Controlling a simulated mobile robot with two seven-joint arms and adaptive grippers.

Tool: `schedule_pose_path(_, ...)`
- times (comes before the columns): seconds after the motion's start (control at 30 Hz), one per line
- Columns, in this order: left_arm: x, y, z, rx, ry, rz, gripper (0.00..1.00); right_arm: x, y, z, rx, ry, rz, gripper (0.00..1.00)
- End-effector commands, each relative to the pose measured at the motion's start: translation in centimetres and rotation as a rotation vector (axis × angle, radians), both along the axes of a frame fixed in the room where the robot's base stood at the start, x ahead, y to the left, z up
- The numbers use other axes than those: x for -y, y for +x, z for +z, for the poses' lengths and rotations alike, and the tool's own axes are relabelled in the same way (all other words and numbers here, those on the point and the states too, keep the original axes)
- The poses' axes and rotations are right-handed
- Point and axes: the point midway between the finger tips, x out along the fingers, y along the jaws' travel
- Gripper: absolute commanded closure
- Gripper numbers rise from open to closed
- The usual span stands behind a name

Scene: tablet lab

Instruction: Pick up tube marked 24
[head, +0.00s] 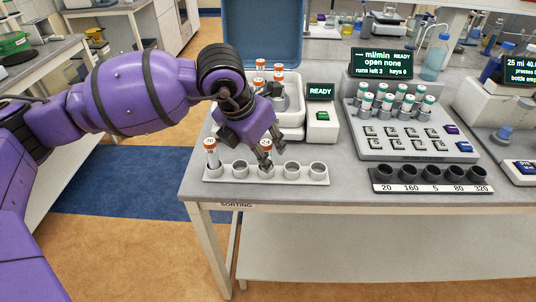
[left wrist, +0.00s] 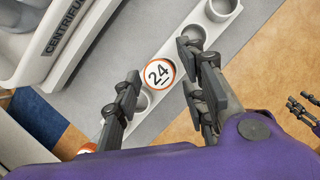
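The tube marked 24 (left wrist: 159,74) has a white top with an orange ring and stands in a white rack (left wrist: 208,18). In the head view this tube (head: 266,145) is in the rack's middle well, partly hidden by my fingers. My left gripper (head: 273,158) is over the rack. In the left wrist view its fingers (left wrist: 160,63) are apart, one on each side of the tube's top, with a gap visible on the right side. Dark fingers at that view's right edge look like my right gripper (left wrist: 303,112); their opening is unclear.
Behind are an open centrifuge (head: 292,118) with orange-capped tubes, and a READY box (head: 322,122). Right are a keypad station (head: 412,150) and dark numbered wells (head: 430,186).

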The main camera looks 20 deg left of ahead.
Motion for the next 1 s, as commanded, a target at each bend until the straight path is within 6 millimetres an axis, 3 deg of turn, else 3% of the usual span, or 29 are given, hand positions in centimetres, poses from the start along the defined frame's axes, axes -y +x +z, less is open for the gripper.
schedule_pose_path(0.2,0.3,0.8,-2.1,0.000,-0.001,0.001,0.61,-0.2,1.3,0.8,0.031,0.003,0.004,0.60)
schedule_pose_path(0.43,0.3,0.8,-2.2,0.000,-0.002,0.001,0.61,-0.2,1.5,0.8,0.033,0.003,0.005,0.60)
schedule_pose_path(0.73,0.3,0.8,-2.1,0.000,-0.001,0.000,1.00,-0.2,1.2,0.7,0.025,0.003,0.004,0.60)
schedule_pose_path(1.0,0.3,0.8,-2.0,0.001,-0.001,0.000,1.00,-0.2,1.1,0.7,0.023,0.003,0.004,0.60)
